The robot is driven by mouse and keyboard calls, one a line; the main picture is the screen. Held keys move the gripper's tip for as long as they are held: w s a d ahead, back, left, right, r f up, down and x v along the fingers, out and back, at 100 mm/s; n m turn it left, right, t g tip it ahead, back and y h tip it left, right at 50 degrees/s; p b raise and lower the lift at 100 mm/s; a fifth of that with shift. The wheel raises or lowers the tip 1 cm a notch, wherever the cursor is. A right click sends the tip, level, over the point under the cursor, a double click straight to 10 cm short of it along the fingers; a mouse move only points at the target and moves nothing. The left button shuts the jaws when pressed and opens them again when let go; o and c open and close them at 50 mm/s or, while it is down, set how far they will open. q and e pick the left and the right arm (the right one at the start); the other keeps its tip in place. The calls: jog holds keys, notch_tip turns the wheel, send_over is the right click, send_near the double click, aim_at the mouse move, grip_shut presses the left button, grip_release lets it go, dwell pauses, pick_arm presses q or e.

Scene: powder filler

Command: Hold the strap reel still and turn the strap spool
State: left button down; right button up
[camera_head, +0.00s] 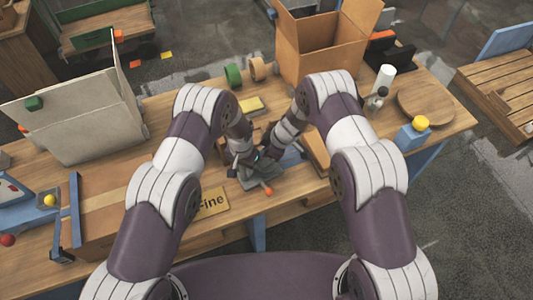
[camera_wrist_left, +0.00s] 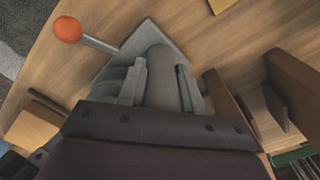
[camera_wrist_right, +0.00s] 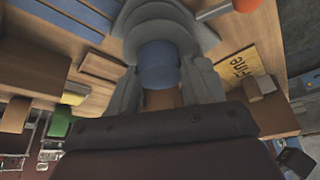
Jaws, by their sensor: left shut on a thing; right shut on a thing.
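The strap reel (camera_head: 266,178) is a grey metal piece on the table, with an orange-knobbed lever (camera_head: 267,190) pointing toward me. In the left wrist view, my left gripper (camera_wrist_left: 160,80) is shut around the reel's grey rounded post (camera_wrist_left: 160,62), and the orange knob (camera_wrist_left: 68,29) is at upper left. In the right wrist view, my right gripper (camera_wrist_right: 158,85) is shut around a blue cylinder, apparently the strap spool (camera_wrist_right: 158,62), below a grey round flange (camera_wrist_right: 165,25). In the head view both grippers meet at the reel and hide most of the spool.
A "Fine" sign (camera_head: 211,203) lies left of the reel. An open cardboard box (camera_head: 305,60), green tape roll (camera_head: 233,75) and yellow block (camera_head: 250,104) are behind. A white bottle (camera_head: 385,76) and a blue block with yellow knob (camera_head: 411,137) stand right. A beige bin (camera_head: 75,125) stands left.

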jog(key=shift+w+r, duration=0.1)
jog(key=o, duration=1.1)
jog(key=shift+c, duration=0.2)
jog(key=v, duration=1.2)
